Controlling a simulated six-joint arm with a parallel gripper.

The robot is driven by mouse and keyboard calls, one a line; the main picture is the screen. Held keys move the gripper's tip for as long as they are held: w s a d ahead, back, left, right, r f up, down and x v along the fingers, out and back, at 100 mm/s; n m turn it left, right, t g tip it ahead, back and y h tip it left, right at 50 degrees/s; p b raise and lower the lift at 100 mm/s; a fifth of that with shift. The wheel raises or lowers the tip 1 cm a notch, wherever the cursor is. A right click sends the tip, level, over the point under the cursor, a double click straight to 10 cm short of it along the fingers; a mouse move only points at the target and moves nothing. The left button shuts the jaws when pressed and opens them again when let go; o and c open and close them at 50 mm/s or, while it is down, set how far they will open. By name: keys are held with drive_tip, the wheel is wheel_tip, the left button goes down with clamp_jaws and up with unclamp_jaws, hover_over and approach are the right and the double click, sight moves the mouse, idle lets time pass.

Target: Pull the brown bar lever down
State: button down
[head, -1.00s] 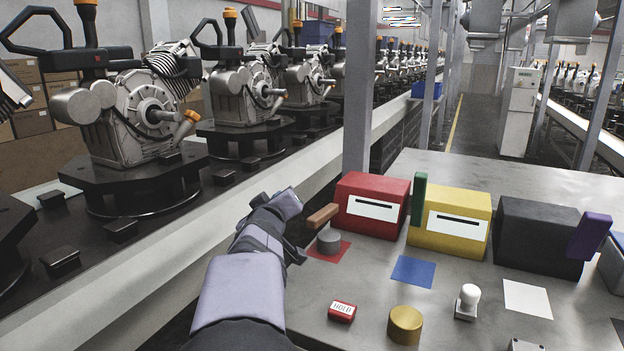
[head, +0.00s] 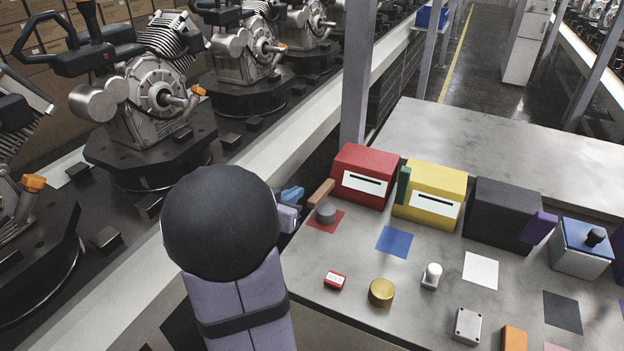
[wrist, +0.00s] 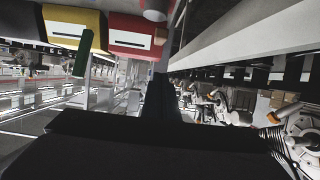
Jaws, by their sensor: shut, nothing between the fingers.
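The brown bar lever (head: 320,193) juts from the left side of the red box (head: 364,177), its free end toward me. My gripper, with a blue part (head: 291,195) showing, is just left of the lever in the head view. A small gap seems to lie between them. My dark round arm joint hides most of the gripper there. In the wrist view the scene is upside down: the red box (wrist: 133,36) is at the top, and my dark gripper (wrist: 158,100) is shut and empty.
A grey knob (head: 326,213) on a red patch sits close under the lever. A yellow box (head: 432,191) with a green lever (head: 403,186) and a black box (head: 497,211) with a purple lever (head: 538,228) stand rightward. The engine conveyor (head: 250,172) runs on the left.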

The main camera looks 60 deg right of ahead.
drive_tip(key=shift+s+a+r, duration=0.2)
drive_tip(key=shift+s+a, duration=0.05)
drive_tip(key=shift+s, duration=0.1)
drive_tip(key=p, duration=0.1)
hover_over(311, 205)
drive_tip(key=d, duration=0.1)
wheel_tip(311, 205, down, 4)
drive_tip(key=shift+d+r, duration=0.15)
drive_tip(key=shift+r, duration=0.05)
drive_tip(key=shift+a+f, duration=0.25)
drive_tip(key=shift+f, duration=0.95)
drive_tip(key=shift+a+f+p, duration=0.1)
drive_tip(key=shift+f+p, duration=0.2)
drive_tip(key=shift+f, duration=0.45)
drive_tip(key=shift+a+f+b, duration=0.25)
drive_tip(key=shift+f+b, duration=0.65)
drive_tip(key=shift+f, duration=0.2)
drive_tip(key=shift+a+f, duration=0.1)
drive_tip(key=shift+a, duration=0.05)
